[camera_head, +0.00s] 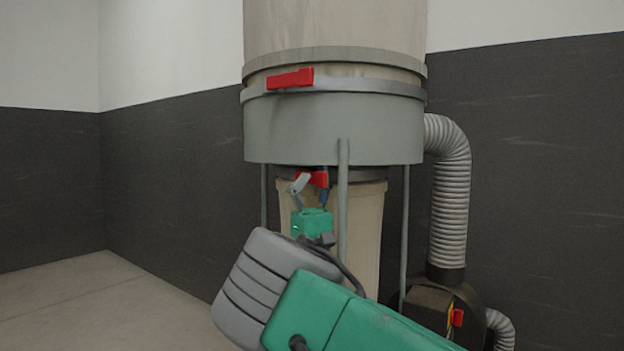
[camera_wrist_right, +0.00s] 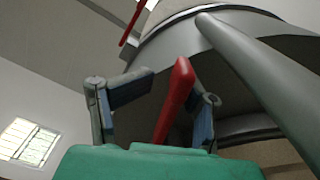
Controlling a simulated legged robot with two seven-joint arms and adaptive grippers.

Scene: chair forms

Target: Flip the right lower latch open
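The lower latch (camera_head: 319,178) is a small red lever under the grey ring of the dust collector, partly hidden by my right gripper (camera_head: 310,187). In the right wrist view the red lever (camera_wrist_right: 175,100) stands tilted between the fingers of my right gripper (camera_wrist_right: 180,92). The fingers are apart, with a clear gap between the lever and the left finger. The lever looks near the right finger; I cannot tell if they touch. The upper latch (camera_head: 290,79) is a red handle on the metal band above. My left gripper is not in view.
A grey support leg (camera_head: 343,205) stands just right of my right gripper and crosses the right wrist view (camera_wrist_right: 265,75). A ribbed hose (camera_head: 451,200) runs down at right to a dark blower (camera_head: 430,300). The floor (camera_head: 100,300) at left is clear.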

